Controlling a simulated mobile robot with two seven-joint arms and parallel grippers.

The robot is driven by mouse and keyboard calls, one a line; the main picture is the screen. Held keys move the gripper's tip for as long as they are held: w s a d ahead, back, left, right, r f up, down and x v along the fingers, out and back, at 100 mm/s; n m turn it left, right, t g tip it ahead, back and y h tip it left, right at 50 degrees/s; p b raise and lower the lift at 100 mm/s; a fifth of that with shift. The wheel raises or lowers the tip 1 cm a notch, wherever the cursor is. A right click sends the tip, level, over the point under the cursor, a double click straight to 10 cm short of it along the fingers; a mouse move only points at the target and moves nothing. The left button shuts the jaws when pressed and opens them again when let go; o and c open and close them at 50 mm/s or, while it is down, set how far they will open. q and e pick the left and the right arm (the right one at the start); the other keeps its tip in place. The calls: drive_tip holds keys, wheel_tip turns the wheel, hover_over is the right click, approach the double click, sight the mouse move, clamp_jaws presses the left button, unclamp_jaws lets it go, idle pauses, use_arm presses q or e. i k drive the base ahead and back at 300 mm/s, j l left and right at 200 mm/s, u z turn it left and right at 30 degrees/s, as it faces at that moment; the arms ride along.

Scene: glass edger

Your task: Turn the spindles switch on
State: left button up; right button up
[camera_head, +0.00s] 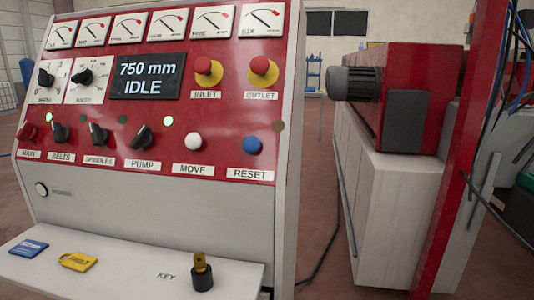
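The spindles switch (98,134) is a black rotary knob above the SPINDLES label (99,161), on the lower row of the red control panel. Its handle seems to lean up and to the left. The small lamp (122,119) at its upper right looks dark. The belts switch (59,132) is to its left and the pump switch (141,136) to its right; the pump handle leans up and to the right. Green lamps glow beside the main switch (27,131) and the pump switch. Neither of my grippers is in view.
The display (146,78) reads "750 mm IDLE". Red-and-yellow inlet (208,70) and outlet (262,70) buttons, a white move button (193,141) and a blue reset button (251,145) share the panel. A shelf (130,272) juts out below, holding tags and a key. A red post (466,150) stands right.

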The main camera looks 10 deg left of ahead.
sight(99, 136)
drive_tip(key=u, duration=1.3)
